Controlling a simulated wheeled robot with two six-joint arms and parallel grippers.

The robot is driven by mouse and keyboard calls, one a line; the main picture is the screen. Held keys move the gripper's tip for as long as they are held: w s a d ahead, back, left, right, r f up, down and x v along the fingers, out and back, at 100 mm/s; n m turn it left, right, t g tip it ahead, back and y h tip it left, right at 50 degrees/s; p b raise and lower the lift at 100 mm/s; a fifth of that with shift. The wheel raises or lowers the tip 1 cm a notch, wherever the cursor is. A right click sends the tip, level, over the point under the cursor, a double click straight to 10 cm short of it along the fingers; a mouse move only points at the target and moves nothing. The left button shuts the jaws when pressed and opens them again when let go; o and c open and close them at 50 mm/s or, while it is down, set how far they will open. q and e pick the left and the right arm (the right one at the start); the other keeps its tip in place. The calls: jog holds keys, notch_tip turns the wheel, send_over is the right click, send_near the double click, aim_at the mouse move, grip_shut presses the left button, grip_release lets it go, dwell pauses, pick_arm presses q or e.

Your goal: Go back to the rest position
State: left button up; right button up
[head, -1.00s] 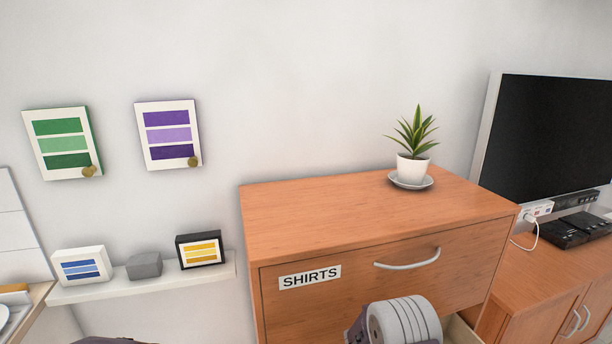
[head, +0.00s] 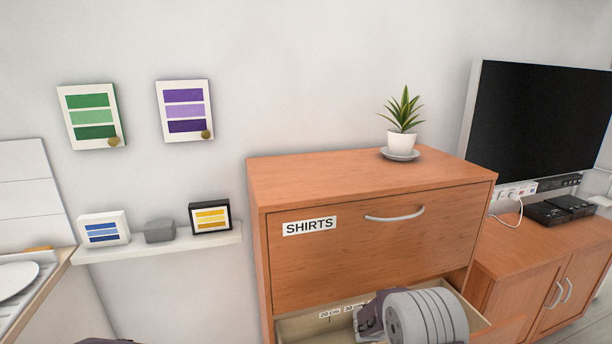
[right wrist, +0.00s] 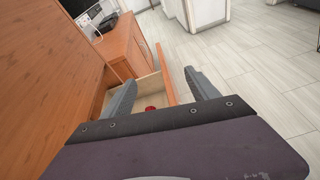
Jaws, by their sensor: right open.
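My right arm (head: 425,318) reaches over the open lower drawer (head: 300,328) of the wooden dresser (head: 380,185) in the head view. My right gripper (right wrist: 160,88) shows in the right wrist view with its two grey fingers spread wide and nothing between them. The open drawer (right wrist: 167,75) lies below and beyond the fingers, with a small red thing (right wrist: 150,108) inside it. The upper drawer labelled SHIRTS (head: 370,245) is closed. My left gripper is not in view.
A potted plant (head: 402,140) stands on the dresser. A TV (head: 540,125) and a low cabinet (head: 540,245) are on the right. A wall shelf (head: 160,245) holds small frames and a grey block (head: 160,231). The floor (right wrist: 245,65) beyond the drawer is clear.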

jog(key=s+a+f+m+g+y+b, duration=0.35)
jog(key=s+f+m+y+b, duration=0.35)
jog(key=s+f+b, duration=0.75)
jog(key=s+a+f+m+y, duration=0.3)
jog(key=s+a+m, duration=0.2)
jog(key=a, duration=0.2)
jog(key=s+a+f+m+y, duration=0.3)
jog(key=s+a+m+y, duration=0.1)
jog(key=s+a+m, duration=0.15)
notch_tip(320, 180, up, 22)
jog(key=w+a+m+t+p, duration=0.1)
jog(key=w+a+m+p, duration=0.1)
jog(key=p, duration=2)
jog(key=shift+r+p, duration=0.25)
jog(key=shift+p, duration=0.05)
